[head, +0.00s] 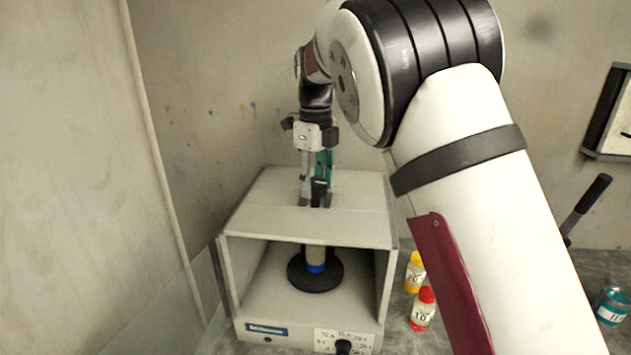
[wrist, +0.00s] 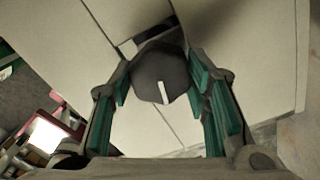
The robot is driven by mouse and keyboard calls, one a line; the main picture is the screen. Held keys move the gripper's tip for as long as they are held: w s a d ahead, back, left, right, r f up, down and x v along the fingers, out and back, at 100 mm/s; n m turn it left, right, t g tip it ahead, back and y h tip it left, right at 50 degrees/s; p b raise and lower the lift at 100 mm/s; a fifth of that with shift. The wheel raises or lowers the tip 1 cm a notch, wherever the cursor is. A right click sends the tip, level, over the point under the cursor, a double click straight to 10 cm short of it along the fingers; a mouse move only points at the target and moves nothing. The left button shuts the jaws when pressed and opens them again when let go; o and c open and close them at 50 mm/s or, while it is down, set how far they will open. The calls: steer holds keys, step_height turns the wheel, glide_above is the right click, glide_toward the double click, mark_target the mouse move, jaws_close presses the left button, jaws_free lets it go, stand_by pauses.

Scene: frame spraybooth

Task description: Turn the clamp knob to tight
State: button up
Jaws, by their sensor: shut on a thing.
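The clamp knob (wrist: 158,72) is a dark, faceted knob with a white pointer line. In the wrist view it sits between my fingers, its line toward the lower edge and slightly right. In the head view the knob (head: 319,187) shows as a small black shape above the top of a pale box. My gripper (head: 316,198) points down from above and is shut on the knob. In the wrist view, the green-padded fingers of my gripper (wrist: 161,76) stand on both sides of it. No tight mark is readable.
The pale open-fronted box (head: 310,228) holds a black round base (head: 315,276) with a blue-ringed post.

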mark_target(315, 182)
stand_by(0.3)
steer(key=o, duration=1.2)
steer(key=shift+c, duration=0.2)
step_height(315, 182, up, 12)
